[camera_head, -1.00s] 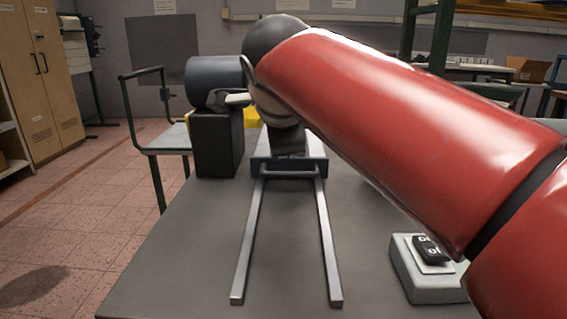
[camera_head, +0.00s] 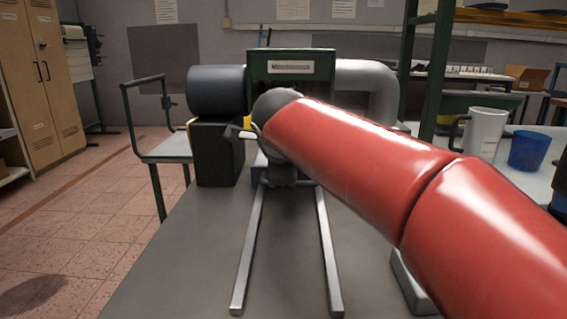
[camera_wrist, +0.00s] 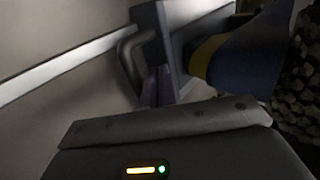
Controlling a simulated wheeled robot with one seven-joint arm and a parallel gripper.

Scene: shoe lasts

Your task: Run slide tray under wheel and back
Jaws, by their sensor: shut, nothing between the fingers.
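Two pale metal rails (camera_head: 247,250) run along the grey table toward the machine; one rail also shows in the wrist view (camera_wrist: 60,67). The slide tray's upright front plate (camera_wrist: 152,35) and its bar handle (camera_wrist: 126,52) are in the wrist view. A blue piece with a yellow band (camera_wrist: 245,58) is behind the plate. In the head view my wrist hides most of the tray. My gripper (camera_head: 243,134) is shut and empty, near the rails' far end and left of my wrist. A dark, rough-textured surface (camera_wrist: 302,85) fills the wrist view's right edge; I cannot tell whether it is the wheel.
The green machine frame (camera_head: 290,53) with a label stands behind my wrist. A dark motor cylinder (camera_head: 216,90) on a black block (camera_head: 215,152) is at its left, a grey pipe (camera_head: 375,80) at its right. A white mug (camera_head: 485,132) and blue cup (camera_head: 528,150) are farther right.

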